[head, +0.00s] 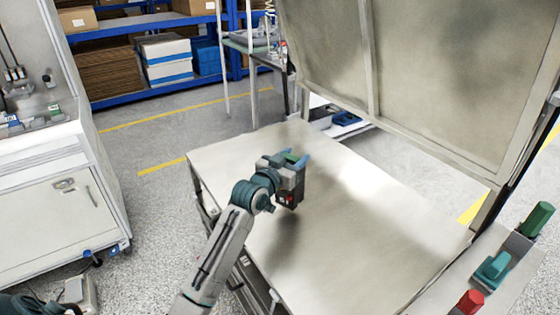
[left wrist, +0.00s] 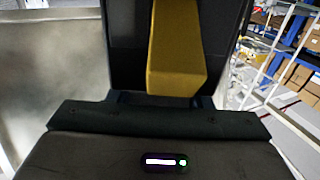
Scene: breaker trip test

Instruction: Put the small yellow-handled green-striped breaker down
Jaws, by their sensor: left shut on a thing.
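My left gripper (head: 288,162) is shut on the small breaker (head: 296,158) and holds it over the middle of the metal table (head: 350,215). A bit of green shows between the bluish fingers in the head view. A dark shadow lies on the tabletop below the gripper, so the gripper looks raised above the table. In the left wrist view, the breaker's yellow handle (left wrist: 176,50) stands against a dark body, close to the camera. Much of the breaker is hidden by the gripper.
The tabletop around the gripper is bare. A large metal panel (head: 430,75) stands tilted along its far right side. A red button (head: 470,301) and green button (head: 537,219) are at the lower right. A white cabinet (head: 65,190) stands left, blue shelving (head: 150,92) behind.

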